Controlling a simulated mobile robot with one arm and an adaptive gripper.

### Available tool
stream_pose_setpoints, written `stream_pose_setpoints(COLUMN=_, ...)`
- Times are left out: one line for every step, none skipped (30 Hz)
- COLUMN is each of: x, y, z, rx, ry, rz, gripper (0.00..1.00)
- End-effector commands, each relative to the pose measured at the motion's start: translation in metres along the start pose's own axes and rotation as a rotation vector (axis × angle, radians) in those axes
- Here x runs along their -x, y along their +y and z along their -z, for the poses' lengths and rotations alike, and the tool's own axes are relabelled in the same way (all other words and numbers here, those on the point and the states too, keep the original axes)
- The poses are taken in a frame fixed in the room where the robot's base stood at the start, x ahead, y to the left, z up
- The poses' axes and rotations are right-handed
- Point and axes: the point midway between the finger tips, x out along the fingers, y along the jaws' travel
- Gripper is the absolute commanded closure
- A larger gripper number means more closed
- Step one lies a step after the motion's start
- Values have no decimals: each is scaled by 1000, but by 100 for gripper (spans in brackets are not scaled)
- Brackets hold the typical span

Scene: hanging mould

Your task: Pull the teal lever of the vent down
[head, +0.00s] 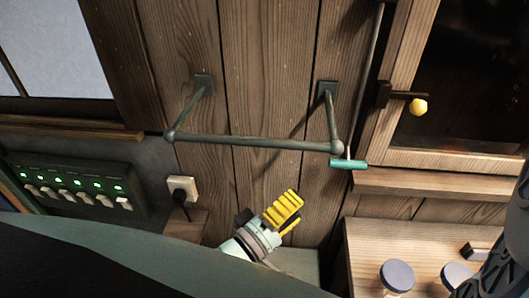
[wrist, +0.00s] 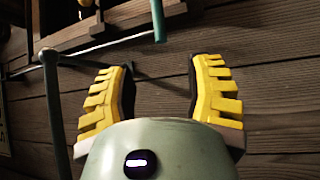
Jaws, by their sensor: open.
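The teal lever (head: 348,164) of the vent is a short bar at the lower end of a thin grey rod (head: 369,75), just right of the rail's right end in the head view. In the wrist view the teal lever (wrist: 158,20) shows at the top centre, beyond the fingertips and apart from them. My gripper (head: 294,209), with yellow ribbed fingers, is below and left of the lever in the head view. In the wrist view my gripper (wrist: 161,66) is open, with nothing between its fingers. The vent itself cannot be made out.
A grey-green rail (head: 250,142) on two brackets juts from the plank wall close to the lever; it also shows at left in the wrist view (wrist: 50,100). A window with a yellow-knobbed handle (head: 418,106) is at right. A wooden counter (head: 365,255) holds jars below. A switch panel (head: 75,185) is at left.

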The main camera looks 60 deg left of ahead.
Motion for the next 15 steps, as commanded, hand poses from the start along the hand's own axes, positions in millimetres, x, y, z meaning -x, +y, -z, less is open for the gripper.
stream_pose_setpoints(x=0, y=1, z=1, rx=5, ry=-27, rz=13, gripper=48)
stream_pose_setpoints(x=-1, y=2, z=1, rx=9, ry=-36, rz=16, gripper=48)
stream_pose_setpoints(x=-2, y=4, z=2, rx=11, ry=-44, rz=18, gripper=48)
stream_pose_setpoints(x=-4, y=5, z=2, rx=12, ry=-48, rz=19, gripper=48)
stream_pose_setpoints(x=-6, y=5, z=2, rx=13, ry=-49, rz=18, gripper=48)
stream_pose_setpoints(x=-9, y=6, z=1, rx=15, ry=-50, rz=16, gripper=48)
stream_pose_setpoints(x=-13, y=7, z=1, rx=15, ry=-50, rz=14, gripper=48)
stream_pose_setpoints(x=-17, y=7, z=0, rx=16, ry=-51, rz=12, gripper=48)
stream_pose_setpoints(x=-24, y=8, z=0, rx=16, ry=-50, rz=10, gripper=48)
stream_pose_setpoints(x=-29, y=8, z=0, rx=16, ry=-49, rz=11, gripper=48)
stream_pose_setpoints(x=-35, y=8, z=0, rx=15, ry=-48, rz=11, gripper=48)
stream_pose_setpoints(x=-42, y=7, z=-1, rx=15, ry=-49, rz=11, gripper=48)
stream_pose_setpoints(x=-48, y=7, z=-1, rx=14, ry=-49, rz=12, gripper=48)
stream_pose_setpoints(x=-55, y=7, z=-1, rx=14, ry=-48, rz=13, gripper=48)
stream_pose_setpoints(x=-63, y=6, z=-1, rx=14, ry=-47, rz=13, gripper=48)
